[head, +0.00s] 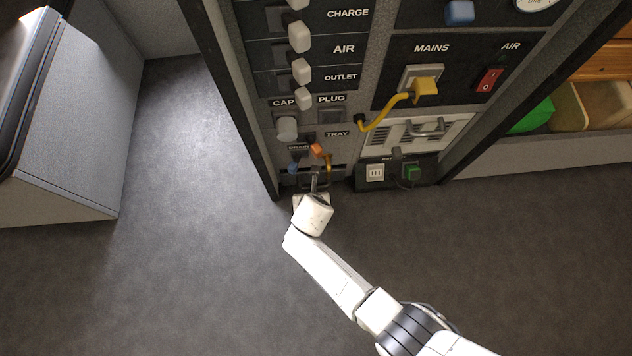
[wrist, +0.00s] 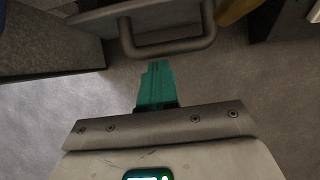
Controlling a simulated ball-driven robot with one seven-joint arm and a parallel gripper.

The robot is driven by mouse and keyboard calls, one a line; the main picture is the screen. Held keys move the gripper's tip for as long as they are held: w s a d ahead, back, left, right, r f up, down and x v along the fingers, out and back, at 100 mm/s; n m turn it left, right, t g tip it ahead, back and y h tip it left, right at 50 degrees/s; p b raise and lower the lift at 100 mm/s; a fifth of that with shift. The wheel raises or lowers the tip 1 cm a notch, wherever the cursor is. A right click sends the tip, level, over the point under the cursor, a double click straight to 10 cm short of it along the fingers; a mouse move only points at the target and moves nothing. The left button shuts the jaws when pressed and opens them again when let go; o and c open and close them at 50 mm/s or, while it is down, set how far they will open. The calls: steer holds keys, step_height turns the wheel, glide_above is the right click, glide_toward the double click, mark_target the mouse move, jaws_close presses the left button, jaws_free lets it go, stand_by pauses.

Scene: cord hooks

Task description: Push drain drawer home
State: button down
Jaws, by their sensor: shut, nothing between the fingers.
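The drain drawer (head: 296,181) is a dark front low in the left panel, under the DRAIN label. My arm partly covers it in the head view, and I cannot tell how far it stands out. In the wrist view its grey U-shaped handle (wrist: 172,50) crosses the top of the picture. My gripper (head: 314,180) is at the drawer's front in the head view. In the wrist view my gripper (wrist: 157,66) has its teal fingers together and empty, with the tips close to the handle bar. Whether they touch it is unclear.
A blue knob (head: 293,168) and an orange lever (head: 318,150) sit just above the drawer. A yellow cord (head: 378,117) runs from the MAINS plug. A socket box (head: 376,173) stands to the right. Open grey floor (head: 190,240) lies in front and to the left.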

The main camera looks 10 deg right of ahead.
steer(key=shift+w, duration=0.2)
steer(key=shift+r, duration=0.1)
steer(key=w+p+v, duration=0.1)
steer(key=p+v, duration=0.7)
steer(key=p, duration=0.2)
steer(key=shift+r, duration=0.6)
stand_by(0.4)
stand_by(0.5)
steer(key=shift+d, duration=0.1)
